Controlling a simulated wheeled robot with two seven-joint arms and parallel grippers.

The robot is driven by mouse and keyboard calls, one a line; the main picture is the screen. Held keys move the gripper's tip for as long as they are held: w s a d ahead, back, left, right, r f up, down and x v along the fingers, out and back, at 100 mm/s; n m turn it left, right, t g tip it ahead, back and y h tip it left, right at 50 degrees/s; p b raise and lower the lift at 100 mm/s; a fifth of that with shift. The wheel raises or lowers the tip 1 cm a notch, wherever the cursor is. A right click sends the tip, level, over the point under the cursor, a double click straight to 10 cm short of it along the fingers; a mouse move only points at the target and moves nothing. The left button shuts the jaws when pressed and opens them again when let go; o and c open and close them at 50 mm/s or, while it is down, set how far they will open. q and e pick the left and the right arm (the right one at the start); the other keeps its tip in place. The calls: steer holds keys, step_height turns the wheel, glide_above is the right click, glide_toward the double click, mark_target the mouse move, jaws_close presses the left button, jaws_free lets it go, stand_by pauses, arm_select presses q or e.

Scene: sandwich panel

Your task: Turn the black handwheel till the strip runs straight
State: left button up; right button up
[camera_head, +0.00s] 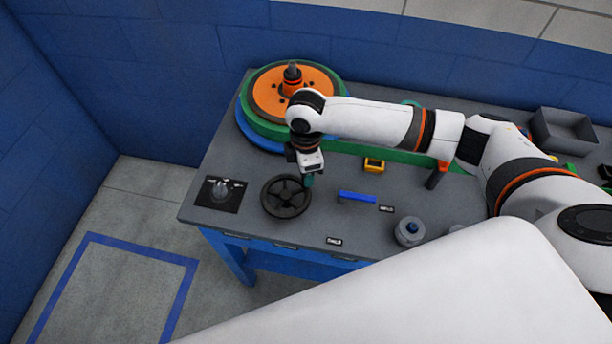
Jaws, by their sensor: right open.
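The black handwheel (286,197) lies on the grey bench top near its front left part. My right gripper (308,181) points down at the wheel's upper right rim, with its jaws open. I cannot tell whether the rim is between the fingers or touching them. A green strip (372,151) runs to the right from the round drum (268,92), which has an orange top and a green edge. My right arm covers much of the strip, so its straightness is hard to judge. My left gripper is not in view.
A black plate with a clear fitting (221,192) sits left of the wheel. A grey tray (565,131) stands at the back right.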

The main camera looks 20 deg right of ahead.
step_height(320, 180, up, 8)
steer(key=shift+r+b, duration=0.15)
steer(key=shift+b, duration=0.3)
